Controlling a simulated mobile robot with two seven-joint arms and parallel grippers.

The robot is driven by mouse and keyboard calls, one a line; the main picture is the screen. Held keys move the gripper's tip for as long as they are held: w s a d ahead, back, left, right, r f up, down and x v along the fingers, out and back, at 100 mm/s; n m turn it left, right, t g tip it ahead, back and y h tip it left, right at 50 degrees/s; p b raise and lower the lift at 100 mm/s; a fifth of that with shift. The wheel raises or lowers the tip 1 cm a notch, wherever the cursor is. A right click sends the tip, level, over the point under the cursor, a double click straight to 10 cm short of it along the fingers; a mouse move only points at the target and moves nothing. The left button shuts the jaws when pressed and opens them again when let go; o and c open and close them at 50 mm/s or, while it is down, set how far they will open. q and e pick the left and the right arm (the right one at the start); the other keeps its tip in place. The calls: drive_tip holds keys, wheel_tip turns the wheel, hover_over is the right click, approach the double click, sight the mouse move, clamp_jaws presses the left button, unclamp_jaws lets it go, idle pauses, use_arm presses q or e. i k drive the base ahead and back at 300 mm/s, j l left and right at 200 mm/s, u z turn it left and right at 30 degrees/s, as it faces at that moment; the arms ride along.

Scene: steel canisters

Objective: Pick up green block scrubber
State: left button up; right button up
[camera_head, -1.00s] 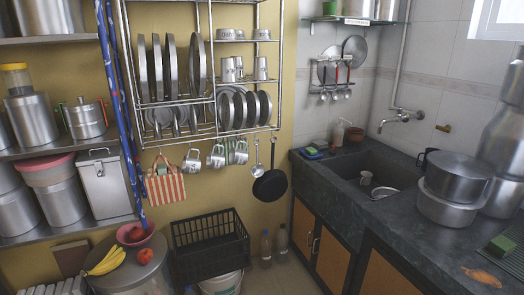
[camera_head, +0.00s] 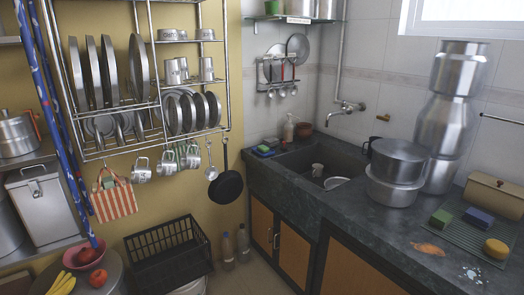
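A green block scrubber (camera_head: 441,218) lies on a dark green ribbed mat (camera_head: 462,236) on the counter at the right. A blue block (camera_head: 479,217) sits to its right, and a round yellow sponge (camera_head: 497,248) is nearer the front of the mat. Another small green item shows with a blue one (camera_head: 264,149) at the back left corner of the sink; what it is cannot be told. Neither of my grippers is in view.
Stacked steel pots (camera_head: 396,172) and a tall steel canister stack (camera_head: 452,118) stand left of the mat. A tan box (camera_head: 494,195) is behind it. Orange (camera_head: 430,249) and whitish spills mark the counter's front part. A black crate (camera_head: 168,254) stands at lower left.

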sight(440, 219)
drive_tip(key=z, duration=1.25)
